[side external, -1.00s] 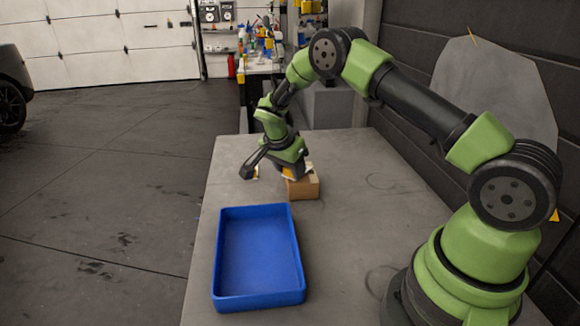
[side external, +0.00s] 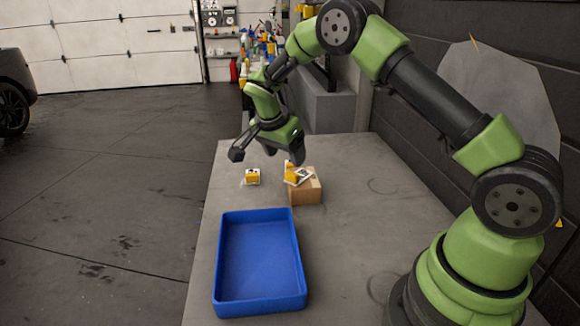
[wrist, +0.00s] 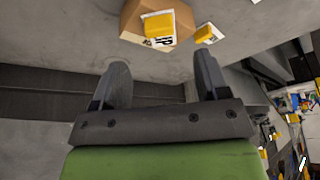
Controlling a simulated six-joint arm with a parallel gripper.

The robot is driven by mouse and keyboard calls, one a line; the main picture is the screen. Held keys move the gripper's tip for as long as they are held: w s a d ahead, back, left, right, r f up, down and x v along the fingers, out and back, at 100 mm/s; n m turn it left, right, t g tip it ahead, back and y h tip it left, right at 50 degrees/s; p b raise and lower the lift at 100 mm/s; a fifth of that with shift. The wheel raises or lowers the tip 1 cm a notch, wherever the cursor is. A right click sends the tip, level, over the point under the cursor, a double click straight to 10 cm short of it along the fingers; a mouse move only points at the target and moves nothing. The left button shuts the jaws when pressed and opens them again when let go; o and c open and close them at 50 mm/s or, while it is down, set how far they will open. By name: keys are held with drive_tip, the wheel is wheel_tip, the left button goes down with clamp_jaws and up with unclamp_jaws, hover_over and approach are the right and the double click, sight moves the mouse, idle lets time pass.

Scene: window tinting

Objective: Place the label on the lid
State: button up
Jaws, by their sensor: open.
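A small brown cardboard box (side external: 306,192) sits on the grey table; it is also in the wrist view (wrist: 130,22). A white label with black marks and a yellow block (side external: 297,176) lies tilted over the box's upper left edge; the wrist view also shows this label (wrist: 160,27) against the box. A second yellow piece with white (wrist: 208,34) shows close beside the box there. Another yellow-and-white piece (side external: 252,177) lies on the table left of the box. My gripper (side external: 284,154) is open and empty above and behind the box; its spread fingers show in the wrist view (wrist: 162,68).
An empty blue tray (side external: 258,262) stands on the table (side external: 345,235) in front of the box. The table right of the box is bare. A dark panelled wall (side external: 425,135) runs along the right side. A cluttered bench stands behind the table.

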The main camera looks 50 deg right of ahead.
drive_tip(key=s+a+r+n+t+y, duration=0.25)
drive_tip(key=s+a+r, duration=0.2)
drive_tip(key=r, duration=0.45)
drive_tip(key=s+a+r+n+t+y, duration=0.1)
drive_tip(key=s+a+r+n, duration=0.4)
drive_tip(key=r, duration=0.4)
drive_tip(key=s+a+n+t+y, duration=0.1)
drive_tip(key=s+a+n+t, duration=0.1)
drive_tip(key=s, duration=0.5)
drive_tip(key=s+a+r+n+t+y, duration=0.1)
drive_tip(key=s+n, duration=0.3)
drive_tip(key=s, duration=0.4)
drive_tip(key=shift+s+a+t+y, duration=0.2)
drive_tip(key=shift+a+t+y, duration=0.15)
drive_tip(key=shift+a+y, duration=0.2)
